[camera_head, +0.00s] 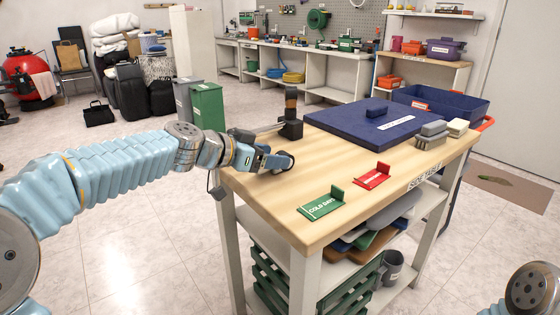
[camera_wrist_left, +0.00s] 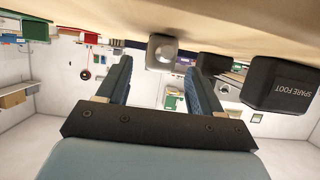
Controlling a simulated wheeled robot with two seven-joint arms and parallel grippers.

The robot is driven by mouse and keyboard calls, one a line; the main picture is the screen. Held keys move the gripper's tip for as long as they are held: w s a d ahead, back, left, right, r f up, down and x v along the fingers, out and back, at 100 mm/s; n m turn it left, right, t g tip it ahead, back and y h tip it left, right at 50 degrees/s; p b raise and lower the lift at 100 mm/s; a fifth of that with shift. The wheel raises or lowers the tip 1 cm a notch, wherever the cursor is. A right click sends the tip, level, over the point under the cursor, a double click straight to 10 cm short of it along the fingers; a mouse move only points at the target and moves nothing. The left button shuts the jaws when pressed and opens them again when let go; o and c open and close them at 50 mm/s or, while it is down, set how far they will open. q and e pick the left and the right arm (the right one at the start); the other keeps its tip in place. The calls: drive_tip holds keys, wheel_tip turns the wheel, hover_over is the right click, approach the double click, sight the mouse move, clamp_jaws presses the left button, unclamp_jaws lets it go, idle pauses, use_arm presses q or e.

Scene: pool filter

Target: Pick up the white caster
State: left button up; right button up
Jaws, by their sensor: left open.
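In the left wrist view, which is upside down, a pale grey-white rounded piece (camera_wrist_left: 162,50), which looks like the white caster, sits at the tabletop between and just beyond my fingertips. My left gripper (camera_wrist_left: 157,68) is open, with one finger on each side of the piece's line and nothing held. In the head view my left gripper (camera_head: 277,160) is at the table's left edge, low over the wood. The caster is mostly hidden there behind the gripper. My right gripper is out of view.
A black block marked SPARE FOOT (camera_wrist_left: 282,85) stands close beside; the head view shows a dark block (camera_head: 290,128) behind my gripper. A green holder (camera_head: 321,205), a red holder (camera_head: 372,177) and a blue mat (camera_head: 365,118) are on the workbench (camera_head: 275,205). Its front left is clear.

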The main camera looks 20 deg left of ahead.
use_arm(q)
drive_tip(key=x, duration=0.3)
drive_tip(key=shift+d+f, duration=0.1)
drive_tip(key=shift+f, duration=0.1)
drive_tip(key=c, duration=1.1)
